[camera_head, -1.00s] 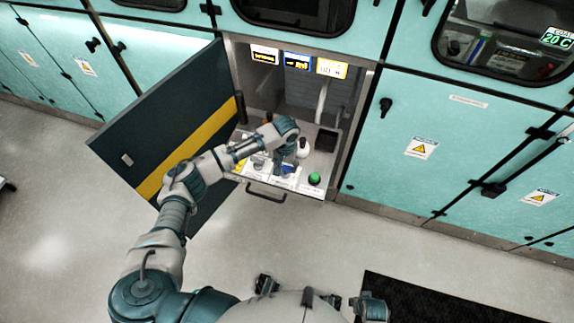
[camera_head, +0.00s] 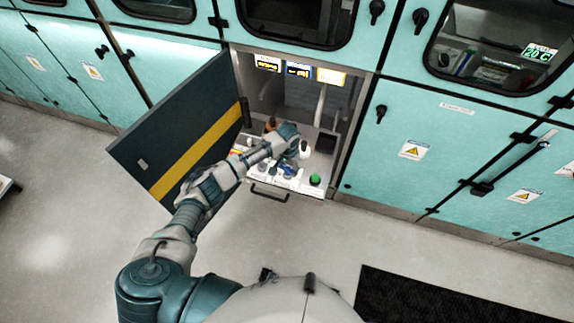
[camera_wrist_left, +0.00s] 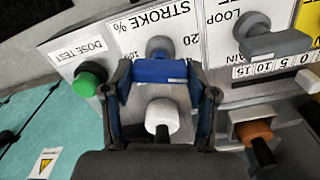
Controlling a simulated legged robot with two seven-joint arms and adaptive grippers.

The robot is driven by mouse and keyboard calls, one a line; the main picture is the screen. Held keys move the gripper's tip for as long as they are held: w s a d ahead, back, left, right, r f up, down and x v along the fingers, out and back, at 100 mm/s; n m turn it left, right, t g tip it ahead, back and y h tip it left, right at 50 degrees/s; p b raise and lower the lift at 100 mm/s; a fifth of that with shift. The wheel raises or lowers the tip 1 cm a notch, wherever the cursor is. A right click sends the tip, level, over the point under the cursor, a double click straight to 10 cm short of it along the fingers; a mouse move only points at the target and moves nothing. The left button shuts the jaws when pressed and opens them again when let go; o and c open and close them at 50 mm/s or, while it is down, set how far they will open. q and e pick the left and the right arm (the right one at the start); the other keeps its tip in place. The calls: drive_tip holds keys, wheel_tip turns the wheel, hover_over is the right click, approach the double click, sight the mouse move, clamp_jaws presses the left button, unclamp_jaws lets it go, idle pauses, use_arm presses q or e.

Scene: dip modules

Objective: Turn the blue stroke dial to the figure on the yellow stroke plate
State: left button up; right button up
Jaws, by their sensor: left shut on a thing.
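The blue stroke dial (camera_wrist_left: 160,71) sits on the white card marked STROKE % in the left wrist view, with its bar across the picture. My left gripper (camera_wrist_left: 160,82) is shut on this bar, one finger at each end. In the head view my left gripper (camera_head: 288,165) is down at the panel in the open cabinet and mostly hides the dial. The yellow-framed plate (camera_head: 331,76) hangs at the top right of the cabinet opening; its figure is too small to read. My right gripper is out of view.
A green button (camera_wrist_left: 88,82) is left of the dial, a grey dial (camera_wrist_left: 275,44) right of it. A white-capped bottle (camera_wrist_left: 162,118) and an orange-brown part (camera_wrist_left: 255,132) are close by. The open cabinet door (camera_head: 180,135) stands left of my arm.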

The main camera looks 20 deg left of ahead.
use_arm(q)
drive_tip(key=m+p, duration=0.2)
drive_tip(key=m, duration=0.2)
drive_tip(key=shift+s+m, duration=0.15)
drive_tip(key=shift+m, duration=0.25)
drive_tip(key=m+p, duration=0.1)
drive_tip(key=m, duration=1.2)
drive_tip(key=shift+m, duration=0.3)
drive_tip(key=shift+w+m+b, duration=0.2)
drive_tip(key=shift+m+b, duration=0.15)
drive_tip(key=shift+m, duration=1.85)
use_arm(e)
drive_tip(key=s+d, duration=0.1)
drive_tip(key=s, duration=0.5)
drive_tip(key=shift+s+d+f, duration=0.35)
use_arm(q)
drive_tip(key=o, duration=1.2)
drive_tip(key=shift+c, duration=0.2)
